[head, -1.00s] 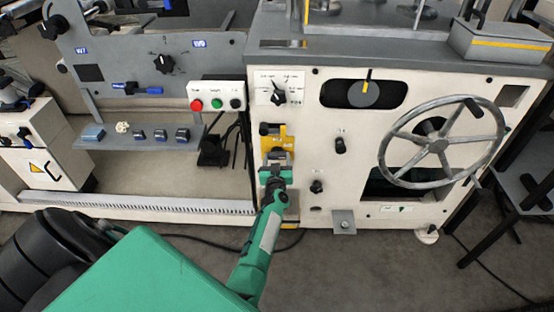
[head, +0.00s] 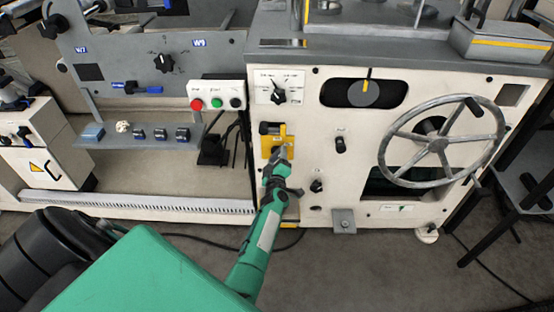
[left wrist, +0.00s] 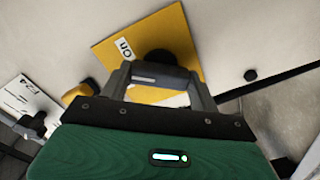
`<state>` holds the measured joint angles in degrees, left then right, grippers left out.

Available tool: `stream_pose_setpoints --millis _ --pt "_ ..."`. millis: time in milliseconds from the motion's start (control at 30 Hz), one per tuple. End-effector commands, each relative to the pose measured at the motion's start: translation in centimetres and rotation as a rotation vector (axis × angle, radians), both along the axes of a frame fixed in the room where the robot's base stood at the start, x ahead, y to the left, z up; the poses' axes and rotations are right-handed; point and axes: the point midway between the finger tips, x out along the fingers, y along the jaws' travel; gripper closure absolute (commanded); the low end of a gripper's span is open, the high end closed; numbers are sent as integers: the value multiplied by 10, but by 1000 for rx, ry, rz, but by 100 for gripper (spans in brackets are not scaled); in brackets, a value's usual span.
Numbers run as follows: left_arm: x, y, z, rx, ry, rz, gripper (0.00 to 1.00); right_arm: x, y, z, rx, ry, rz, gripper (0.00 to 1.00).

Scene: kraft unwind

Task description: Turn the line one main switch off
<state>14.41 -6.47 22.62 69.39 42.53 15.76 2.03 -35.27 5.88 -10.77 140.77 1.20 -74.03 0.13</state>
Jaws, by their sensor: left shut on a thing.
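The main switch is a yellow plate (head: 267,146) on the cream front panel, left of the handwheel. In the left wrist view the plate (left wrist: 118,48) carries an "On" label (left wrist: 126,50) and a dark rotary knob (left wrist: 156,57). My left gripper (head: 282,153) is at the plate, turned at a slant. In the left wrist view its fingers (left wrist: 160,76) stand either side of the dark switch handle and are shut on it. The gripper hides part of the plate and any marking beneath it. My right gripper is not in view.
A push-button box (head: 216,96) with red, green and black buttons sits up left. A white selector dial (head: 279,90) is above the switch. Black knobs (head: 340,145) and a grey handwheel (head: 437,145) are to the right.

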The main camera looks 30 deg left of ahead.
Motion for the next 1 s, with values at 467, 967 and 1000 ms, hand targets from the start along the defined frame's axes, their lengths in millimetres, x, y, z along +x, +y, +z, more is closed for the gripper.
stream_pose_setpoints --millis 467,967,1000 --pt "-1 0 -3 -355 -215 0 61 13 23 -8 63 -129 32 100" --pt "-1 -1 -3 -525 -318 0 61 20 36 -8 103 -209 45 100" --pt "-1 -1 -3 -530 -320 0 61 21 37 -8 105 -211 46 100"
